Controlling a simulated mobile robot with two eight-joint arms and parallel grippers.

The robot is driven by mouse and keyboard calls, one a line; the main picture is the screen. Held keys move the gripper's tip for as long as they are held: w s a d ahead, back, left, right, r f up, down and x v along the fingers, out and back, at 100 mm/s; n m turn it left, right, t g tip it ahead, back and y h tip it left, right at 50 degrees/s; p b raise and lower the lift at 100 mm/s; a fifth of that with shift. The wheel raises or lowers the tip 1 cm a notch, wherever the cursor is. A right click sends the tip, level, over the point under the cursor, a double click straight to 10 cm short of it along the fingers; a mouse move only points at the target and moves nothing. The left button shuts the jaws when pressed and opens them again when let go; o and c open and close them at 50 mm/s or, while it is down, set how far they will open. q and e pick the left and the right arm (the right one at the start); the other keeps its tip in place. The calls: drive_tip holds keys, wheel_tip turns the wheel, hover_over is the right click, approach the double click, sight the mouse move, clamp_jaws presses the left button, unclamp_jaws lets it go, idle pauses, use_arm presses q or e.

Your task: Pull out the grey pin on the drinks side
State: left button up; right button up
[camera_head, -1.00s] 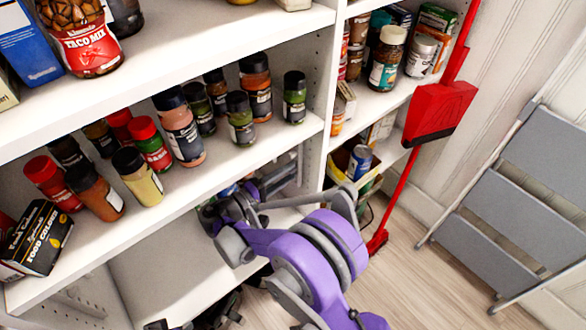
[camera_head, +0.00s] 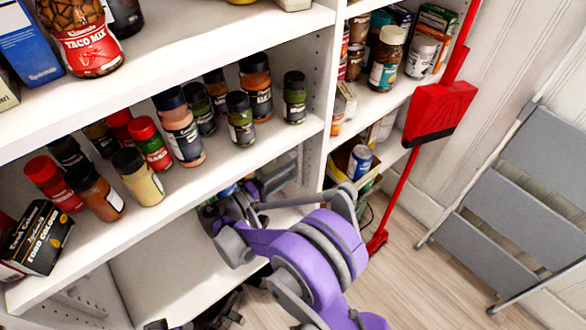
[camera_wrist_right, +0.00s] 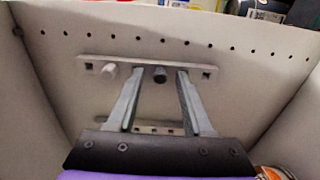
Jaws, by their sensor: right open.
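In the right wrist view a pale strip (camera_wrist_right: 140,63) with square holes is set on a white panel. A dark grey pin (camera_wrist_right: 160,75) sticks out of it near the middle, and a whitish pin (camera_wrist_right: 109,71) sticks out to its left. My right gripper (camera_wrist_right: 160,88) is open. Its two fingertips stand either side of the grey pin, with visible gaps; I cannot tell how deep they reach. In the head view my purple right arm reaches under the spice shelf, and its gripper is largely hidden there. The pins are hidden in that view. My left gripper is not clearly visible.
The spice shelf (camera_head: 255,155) with several jars overhangs my right arm. A shelf upright (camera_head: 322,110) stands to its right. A red broom and dustpan (camera_head: 440,110) and a grey step ladder (camera_head: 510,200) stand further right. White side panels flank the pins in the wrist view.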

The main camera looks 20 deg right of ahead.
clamp_jaws()
idle(1.3)
drive_tip(key=shift+a, duration=0.1)
drive_tip(key=shift+v, duration=2.95)
